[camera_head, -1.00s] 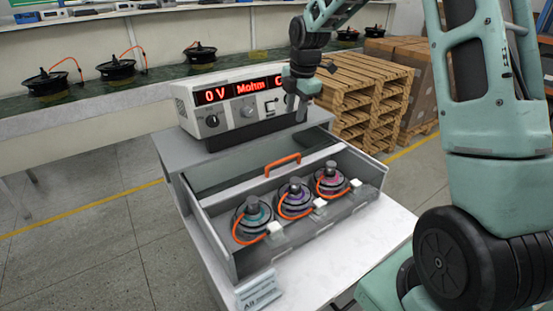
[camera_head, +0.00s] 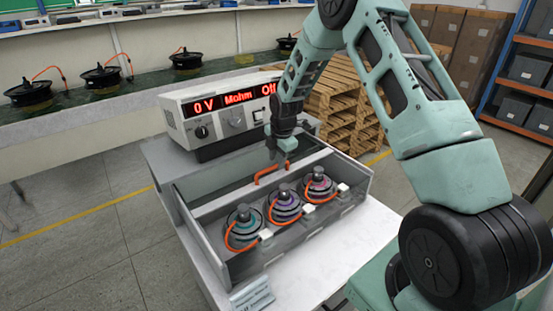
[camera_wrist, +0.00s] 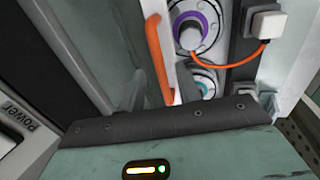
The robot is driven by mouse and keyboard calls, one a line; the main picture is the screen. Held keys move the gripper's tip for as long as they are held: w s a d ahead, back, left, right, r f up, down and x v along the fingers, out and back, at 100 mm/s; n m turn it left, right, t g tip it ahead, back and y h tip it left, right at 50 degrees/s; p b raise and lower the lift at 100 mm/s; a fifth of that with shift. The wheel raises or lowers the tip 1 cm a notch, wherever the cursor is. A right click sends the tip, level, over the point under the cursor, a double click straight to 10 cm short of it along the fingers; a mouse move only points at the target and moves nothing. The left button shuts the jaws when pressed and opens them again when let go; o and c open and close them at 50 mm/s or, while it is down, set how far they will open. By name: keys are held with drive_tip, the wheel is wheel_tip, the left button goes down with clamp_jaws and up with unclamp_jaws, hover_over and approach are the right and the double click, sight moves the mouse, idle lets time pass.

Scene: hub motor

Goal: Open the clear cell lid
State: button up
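The test cell is a grey box (camera_head: 186,222) on a white-topped bench. An orange bar handle (camera_head: 272,171) stands on a pale strip at the back of the motor compartment. I cannot make out the clear lid panel itself, so its position is unclear. My gripper (camera_head: 279,158) points down at the right end of the handle. The handle also shows in the wrist view (camera_wrist: 158,60), running lengthwise just beyond the gripper body. Three hub motors (camera_head: 284,205) with orange cables sit in the box.
A tester (camera_head: 225,112) reading "0 V", "Mohm" and "Off" stands right behind the cell, close to my gripper. A small sign (camera_head: 251,296) is at the front corner. Wooden pallets (camera_head: 340,115) are stacked behind to the right. Several motors line the back bench.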

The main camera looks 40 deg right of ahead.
drive_tip(key=shift+w+f, duration=0.15)
drive_tip(key=shift+f, duration=0.75)
